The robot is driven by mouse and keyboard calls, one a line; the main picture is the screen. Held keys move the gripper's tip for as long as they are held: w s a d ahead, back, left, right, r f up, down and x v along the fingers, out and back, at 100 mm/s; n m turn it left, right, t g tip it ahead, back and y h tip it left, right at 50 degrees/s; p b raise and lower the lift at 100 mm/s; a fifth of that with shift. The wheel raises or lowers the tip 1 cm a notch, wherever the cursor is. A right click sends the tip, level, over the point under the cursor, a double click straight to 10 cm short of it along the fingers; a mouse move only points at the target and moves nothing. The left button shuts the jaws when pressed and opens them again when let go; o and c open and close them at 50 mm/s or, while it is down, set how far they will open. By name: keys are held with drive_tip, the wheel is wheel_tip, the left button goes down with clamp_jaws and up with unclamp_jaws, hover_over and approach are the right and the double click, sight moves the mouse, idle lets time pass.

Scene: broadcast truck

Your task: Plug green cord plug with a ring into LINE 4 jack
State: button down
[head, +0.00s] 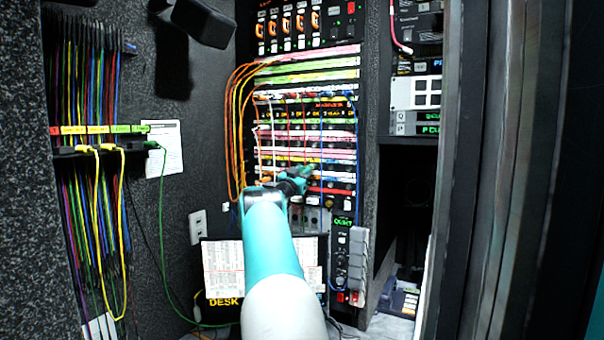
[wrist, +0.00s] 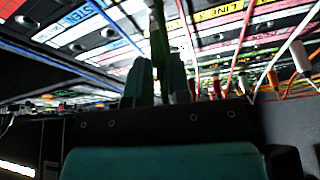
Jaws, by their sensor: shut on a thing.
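My gripper (head: 297,179) is in front of the lower part of the patch bay (head: 262,135) in the head view. In the wrist view my gripper (wrist: 158,72) is shut on a green plug (wrist: 158,38), which points toward the jack panel between the two teal fingers. I cannot make out a ring on it, nor whether its tip touches or enters a jack. A yellow label strip (wrist: 220,11) reading "LINE" lies up and right of the plug; its number is not legible, so I cannot single out the LINE 4 jack.
Orange cords (head: 236,130) loop down the bay's left side; white, red and blue cords (head: 352,150) hang across it. Several plugged cords (wrist: 298,55) stand close at the right in the wrist view. A cord rack (head: 100,150) hangs on the left wall, and a green cord (head: 162,240) droops below it.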

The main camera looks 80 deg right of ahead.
drive_tip(key=shift+s+d+r, duration=0.1)
drive_tip(key=shift+d, duration=0.2)
drive_tip(key=c, duration=1)
unclamp_jaws()
drive_tip(key=b+v, duration=0.9)
drive_tip(key=v, duration=0.8)
drive_tip(key=shift+a+b, duration=0.2)
drive_tip(key=shift+b, duration=0.2)
